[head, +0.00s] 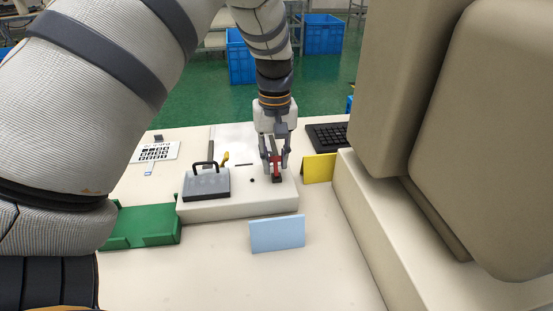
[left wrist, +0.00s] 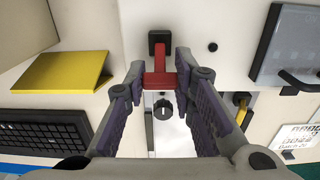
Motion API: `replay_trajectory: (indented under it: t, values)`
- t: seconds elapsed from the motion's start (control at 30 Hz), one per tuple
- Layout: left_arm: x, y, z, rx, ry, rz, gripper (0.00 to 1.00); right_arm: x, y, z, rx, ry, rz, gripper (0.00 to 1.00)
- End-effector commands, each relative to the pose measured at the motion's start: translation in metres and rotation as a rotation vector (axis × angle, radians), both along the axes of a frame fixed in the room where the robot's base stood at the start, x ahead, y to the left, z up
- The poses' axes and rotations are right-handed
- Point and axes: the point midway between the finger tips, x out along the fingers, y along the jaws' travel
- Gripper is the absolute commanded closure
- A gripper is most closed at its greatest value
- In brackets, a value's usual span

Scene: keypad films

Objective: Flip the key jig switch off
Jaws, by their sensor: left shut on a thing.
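The key jig (head: 235,205) is a low white box on the table. Its red switch lever (head: 277,165) stands near the right end of the box top. In the left wrist view the red lever (left wrist: 158,78) looks T-shaped, with a black block (left wrist: 158,42) at its far end. My left gripper (head: 274,162) points down over the jig. It is shut on the red lever, with one finger at each side of the crossbar, as the left wrist view (left wrist: 160,72) also shows. My right gripper is not in view.
A grey plate with a black handle (head: 206,184) is on the jig's left. A yellow folded card (head: 319,168) and a black keyboard (head: 328,136) stand to the right, a light blue card (head: 277,234) in front. A green tray (head: 145,226) is at left.

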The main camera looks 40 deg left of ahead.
Motion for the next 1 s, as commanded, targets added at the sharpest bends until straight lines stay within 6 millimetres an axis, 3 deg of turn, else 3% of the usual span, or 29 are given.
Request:
replay_trajectory:
  t: [0.23, 0.27, 0.37, 0.7, 0.77, 1.0]
  values:
    - [-0.001, 0.000, -0.001, -0.003, 0.005, 0.000, 1.00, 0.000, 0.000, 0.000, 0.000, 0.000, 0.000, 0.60]
    - [-0.001, 0.000, -0.001, -0.003, 0.005, 0.000, 0.74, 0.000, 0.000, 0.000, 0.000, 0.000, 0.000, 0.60]
    - [-0.001, 0.000, -0.001, -0.003, 0.005, 0.000, 0.55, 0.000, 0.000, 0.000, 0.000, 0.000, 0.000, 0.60]
    - [0.000, 0.000, 0.005, -0.002, 0.001, 0.000, 0.55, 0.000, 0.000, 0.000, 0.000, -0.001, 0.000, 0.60]
    - [0.001, 0.000, 0.016, -0.001, -0.002, -0.001, 0.55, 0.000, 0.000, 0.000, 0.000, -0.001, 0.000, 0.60]
    - [0.001, 0.000, 0.081, 0.000, -0.002, -0.001, 0.55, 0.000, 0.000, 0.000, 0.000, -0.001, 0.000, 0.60]
